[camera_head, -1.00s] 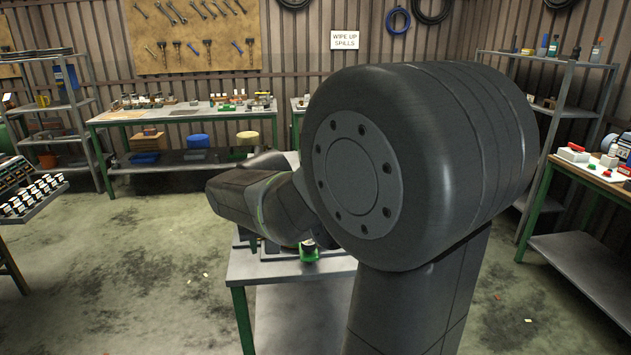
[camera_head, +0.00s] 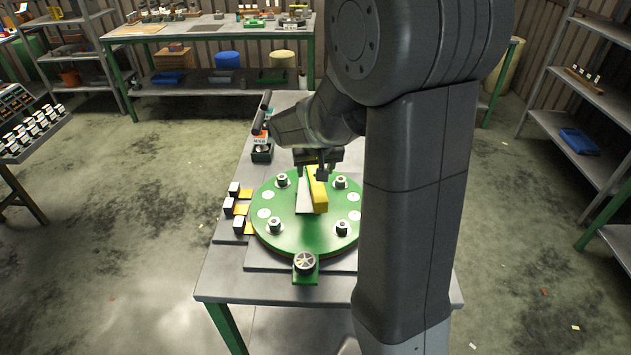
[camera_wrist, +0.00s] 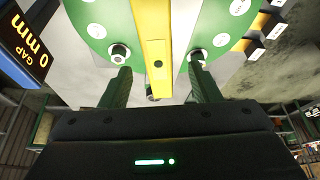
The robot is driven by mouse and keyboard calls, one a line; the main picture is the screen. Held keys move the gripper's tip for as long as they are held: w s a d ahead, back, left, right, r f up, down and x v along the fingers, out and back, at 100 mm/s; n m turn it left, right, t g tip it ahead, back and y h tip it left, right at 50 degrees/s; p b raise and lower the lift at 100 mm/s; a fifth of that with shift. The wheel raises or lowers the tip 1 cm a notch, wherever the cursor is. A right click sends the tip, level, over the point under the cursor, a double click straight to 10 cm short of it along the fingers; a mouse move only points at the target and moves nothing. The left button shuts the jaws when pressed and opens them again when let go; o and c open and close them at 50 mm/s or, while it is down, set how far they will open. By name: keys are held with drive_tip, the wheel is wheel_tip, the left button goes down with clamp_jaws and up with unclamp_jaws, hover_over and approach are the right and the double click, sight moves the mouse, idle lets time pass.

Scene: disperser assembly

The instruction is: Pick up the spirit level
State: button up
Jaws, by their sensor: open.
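The spirit level, a yellow bar (camera_head: 317,193), lies on the round green plate (camera_head: 290,238) on the table in the head view. In the wrist view the yellow bar (camera_wrist: 155,40) runs down the middle of the picture. My gripper (camera_wrist: 160,70) is open, with one dark green finger on each side of the bar.
Several bolts with nuts (camera_head: 342,227) stand on the plate around the bar. Small blocks (camera_head: 238,223) line the left side. A display reading "GAP 0 mm" (camera_wrist: 22,45) shows in the wrist view.

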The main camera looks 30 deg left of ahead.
sight(315, 182)
drive_tip(key=shift+w+f, duration=0.2)
drive_tip(key=shift+f, duration=0.1)
drive_tip(key=shift+p+x, duration=0.65)
drive_tip(key=shift+x, duration=1.45)
clamp_jaws()
